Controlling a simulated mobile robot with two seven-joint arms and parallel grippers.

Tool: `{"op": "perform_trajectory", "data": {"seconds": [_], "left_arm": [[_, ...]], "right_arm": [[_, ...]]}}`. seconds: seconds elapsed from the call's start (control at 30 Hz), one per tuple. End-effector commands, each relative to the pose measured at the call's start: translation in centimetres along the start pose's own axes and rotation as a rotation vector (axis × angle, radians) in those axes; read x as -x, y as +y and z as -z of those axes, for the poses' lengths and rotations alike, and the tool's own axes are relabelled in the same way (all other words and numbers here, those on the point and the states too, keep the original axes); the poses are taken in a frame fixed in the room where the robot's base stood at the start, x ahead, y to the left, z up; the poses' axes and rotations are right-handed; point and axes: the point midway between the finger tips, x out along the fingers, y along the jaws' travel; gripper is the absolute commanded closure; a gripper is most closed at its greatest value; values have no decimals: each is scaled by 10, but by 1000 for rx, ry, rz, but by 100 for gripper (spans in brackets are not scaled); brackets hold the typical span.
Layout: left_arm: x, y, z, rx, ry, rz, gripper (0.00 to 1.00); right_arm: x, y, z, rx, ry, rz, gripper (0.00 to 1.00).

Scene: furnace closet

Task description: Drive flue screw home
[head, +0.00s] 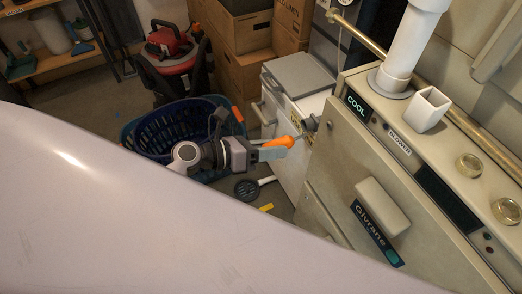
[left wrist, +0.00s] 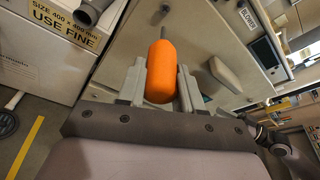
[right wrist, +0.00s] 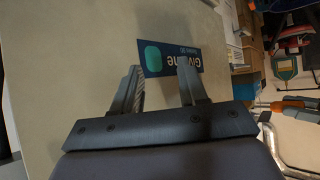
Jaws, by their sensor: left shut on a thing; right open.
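My left gripper (head: 262,153) is shut on a screwdriver with an orange handle (head: 281,142), held in the air beside the furnace (head: 345,160). In the left wrist view the orange handle (left wrist: 161,72) sits between my left fingers, and its thin grey shaft (left wrist: 182,16) points away toward the furnace panel. A small dark round piece (left wrist: 165,8) shows on that panel near the shaft; I cannot tell whether it is the screw or whether the tip touches it. A white flue pipe (head: 407,42) stands in a grey collar. My right gripper (right wrist: 162,85) is open and empty before the Givrane label (right wrist: 170,57).
A white box (head: 298,85) with a grey lid stands left of the furnace. A blue basket (head: 165,140) and a red shop vacuum (head: 175,60) are on the floor behind my left gripper. Cardboard boxes (head: 240,45) are stacked at the back.

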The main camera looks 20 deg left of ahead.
Motion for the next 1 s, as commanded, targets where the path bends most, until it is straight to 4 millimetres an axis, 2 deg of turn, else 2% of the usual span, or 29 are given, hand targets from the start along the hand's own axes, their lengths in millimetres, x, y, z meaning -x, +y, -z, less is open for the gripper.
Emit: {"op": "perform_trajectory", "data": {"seconds": [0.43, 1.0], "left_arm": [[-39, -1, -12, 0, -2, 2, 100], [-46, 0, -15, 8, -1, 3, 100]], "right_arm": [[0, 0, 0, 0, 0, 0, 57], [0, 0, 1, 0, 0, 0, 57]]}}
